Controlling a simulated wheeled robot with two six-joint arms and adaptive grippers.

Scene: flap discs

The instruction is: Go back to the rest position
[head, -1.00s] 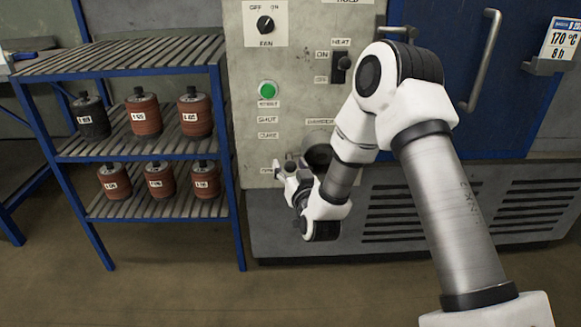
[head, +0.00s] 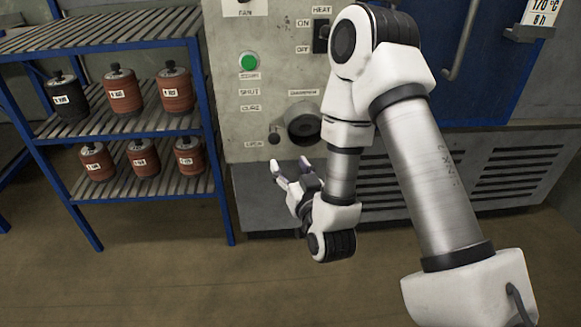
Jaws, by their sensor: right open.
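My right gripper (head: 289,171) is open and empty in the head view, in front of the lower edge of the grey oven panel (head: 228,100). Its fingers point up and to the left, below a round dark knob (head: 303,122) and a small dark lever (head: 275,138). The fingers look apart from both. My right arm (head: 425,165) comes in from the lower right and bends down at the elbow. My left gripper is not in view.
A blue rack (head: 197,80) with slatted shelves stands on the left, holding several labelled disc stacks (head: 123,92). The panel carries a green button (head: 248,62) and a heat switch (head: 321,37). A blue door (head: 490,75) is at right. The floor (head: 180,275) in front is clear.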

